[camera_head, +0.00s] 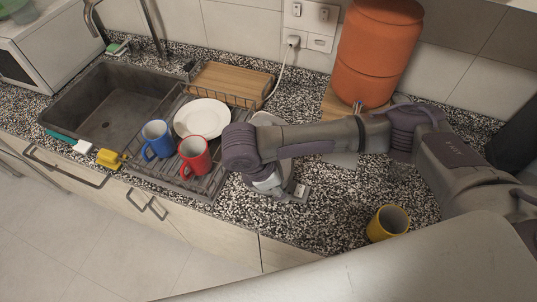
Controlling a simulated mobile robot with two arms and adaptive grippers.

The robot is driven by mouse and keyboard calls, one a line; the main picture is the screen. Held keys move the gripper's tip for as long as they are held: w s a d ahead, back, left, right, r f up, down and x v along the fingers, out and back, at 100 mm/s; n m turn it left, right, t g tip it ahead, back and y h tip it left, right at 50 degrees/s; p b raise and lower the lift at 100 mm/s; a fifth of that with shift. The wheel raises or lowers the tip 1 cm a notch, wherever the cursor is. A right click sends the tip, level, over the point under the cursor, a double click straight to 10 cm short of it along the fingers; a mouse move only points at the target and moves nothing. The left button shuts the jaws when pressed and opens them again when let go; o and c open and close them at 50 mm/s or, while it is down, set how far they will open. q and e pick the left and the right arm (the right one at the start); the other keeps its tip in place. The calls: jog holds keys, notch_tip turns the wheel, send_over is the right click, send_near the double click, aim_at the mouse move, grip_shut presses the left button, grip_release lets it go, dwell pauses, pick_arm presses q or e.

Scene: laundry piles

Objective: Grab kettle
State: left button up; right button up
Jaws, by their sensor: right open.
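No whole kettle shows clearly. A white power cord (279,84) runs from the wall socket down to a pale rounded thing (266,118) just behind my right arm. My arm covers most of that thing, so I cannot tell if it is the kettle. My right gripper (296,193) is low over the speckled counter in front of it, open, with nothing seen between its fingers. My left gripper is not in view.
A red mug (194,156), a blue mug (157,140) and a white plate (202,118) sit on the drying rack left of my gripper. The sink (84,104) is farther left. A yellow mug (388,222) stands right; a terracotta container (374,50) stands behind.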

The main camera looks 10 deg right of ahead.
jog(key=shift+a, duration=0.1)
grip_shut()
jog(key=shift+w+r, duration=0.1)
jog(key=shift+r, duration=0.05)
dwell(0.4)
